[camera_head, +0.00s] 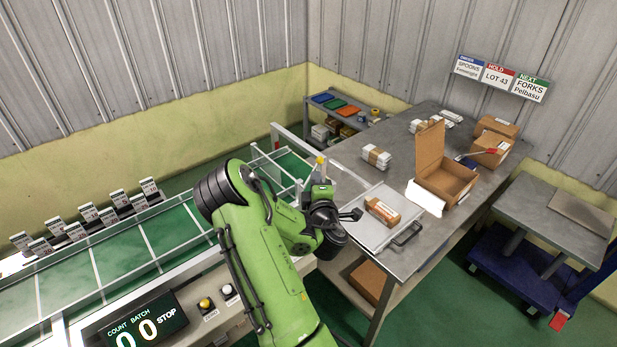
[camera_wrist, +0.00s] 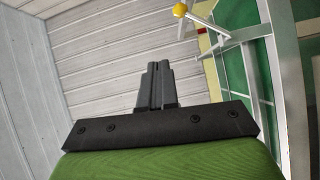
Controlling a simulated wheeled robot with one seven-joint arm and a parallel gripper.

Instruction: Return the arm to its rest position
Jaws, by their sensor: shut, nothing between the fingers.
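My green arm rises from the bottom of the head view and bends to the right. My gripper (camera_head: 352,214) is at the end of the dark wrist, just left of a metal tray on the table. In the wrist view my gripper (camera_wrist: 158,84) has its two dark fingers together, with nothing between them. The wrist camera looks toward the ribbed wall and part of the green conveyor (camera_wrist: 235,85).
The conveyor (camera_head: 125,235) with its rails runs along the left. The metal table (camera_head: 345,160) bears a tray (camera_head: 362,232) with a brown packet (camera_head: 382,210), and an open carton (camera_head: 445,175). A counter panel (camera_head: 140,325) stands in front. A cart (camera_head: 545,215) is at right.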

